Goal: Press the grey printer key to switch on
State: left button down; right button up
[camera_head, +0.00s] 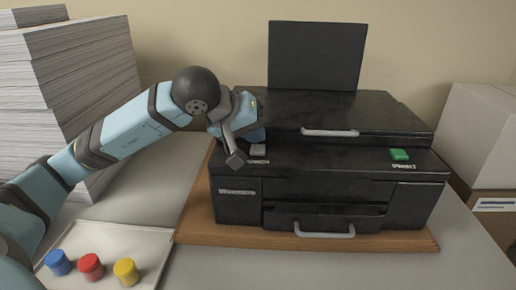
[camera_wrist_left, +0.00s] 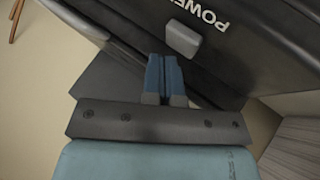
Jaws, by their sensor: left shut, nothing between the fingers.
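The black printer (camera_head: 330,190) stands on a wooden board, with its upright panel at the back. The grey key (camera_head: 258,150) sits at the left of its top front, beside the word POWER. In the left wrist view the grey key (camera_wrist_left: 183,38) lies just beyond the fingertips, with a small gap in the picture. My right gripper is not in view.
A green key (camera_head: 399,155) marked PRINT is at the printer's right. A pale tray (camera_head: 135,236) holds a blue, a red and a yellow cap at the front left. Paper stacks (camera_head: 65,90) stand at the back left, boxes (camera_head: 480,135) at the right.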

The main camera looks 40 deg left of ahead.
pick_arm(q)
jog(key=shift+f, duration=0.15)
jog(key=shift+f+b, duration=0.15)
jog(key=shift+b, duration=0.2)
jog(key=shift+f, duration=0.1)
dwell(0.3)
jog(key=shift+f+b, duration=0.15)
jog(key=shift+b, duration=0.15)
jog(key=shift+r+p, duration=0.4)
jog(key=shift+r, duration=0.6)
